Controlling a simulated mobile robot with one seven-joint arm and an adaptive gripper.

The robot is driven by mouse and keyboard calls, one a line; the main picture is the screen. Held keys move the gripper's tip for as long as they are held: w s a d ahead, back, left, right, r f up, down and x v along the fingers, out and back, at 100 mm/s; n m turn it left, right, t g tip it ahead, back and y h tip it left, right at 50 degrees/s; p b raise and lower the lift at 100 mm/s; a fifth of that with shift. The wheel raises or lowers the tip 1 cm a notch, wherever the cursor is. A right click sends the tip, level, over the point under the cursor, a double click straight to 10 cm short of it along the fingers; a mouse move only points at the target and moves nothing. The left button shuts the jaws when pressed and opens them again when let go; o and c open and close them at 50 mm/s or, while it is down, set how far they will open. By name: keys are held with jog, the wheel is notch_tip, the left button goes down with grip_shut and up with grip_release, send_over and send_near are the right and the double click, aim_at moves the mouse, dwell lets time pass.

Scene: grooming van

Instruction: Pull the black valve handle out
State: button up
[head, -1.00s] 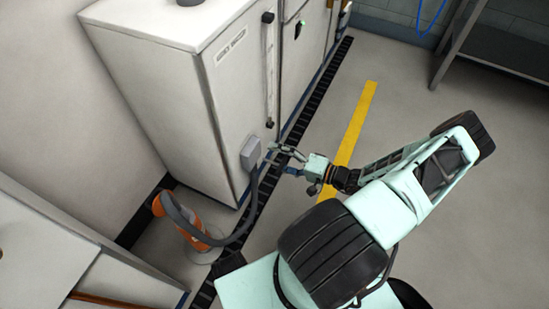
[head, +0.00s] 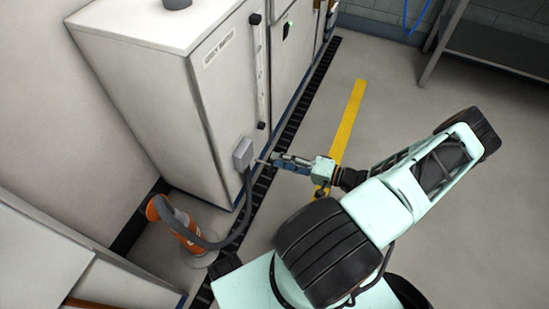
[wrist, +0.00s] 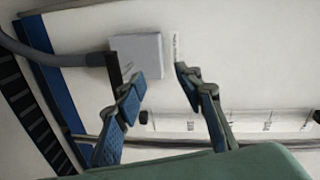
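A short black bar (wrist: 113,71), which looks like the black valve handle, sits where the grey hose (wrist: 70,60) meets the light grey box (wrist: 145,55) in the wrist view. In the head view the box (head: 242,154) is low on the white cabinet's front, and I cannot make out the handle there. My gripper (head: 268,160) is just right of the box. In the wrist view my gripper (wrist: 160,80) is open and empty. Its left fingertip appears close to the black bar; I cannot tell whether they touch.
The white cabinet (head: 160,95) carries a vertical rail (head: 259,75) with black ends. An orange unit (head: 188,238) with the hose stands on the floor. A black floor grating (head: 290,128) runs along the cabinet. Floor beyond the yellow stripe (head: 346,118) is clear.

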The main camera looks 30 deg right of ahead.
jog(key=f+b+v, duration=0.1)
jog(key=v, duration=0.7)
jog(key=shift+s+f+b, duration=0.2)
jog(key=shift+f+b, duration=0.1)
jog(key=shift+f, duration=0.05)
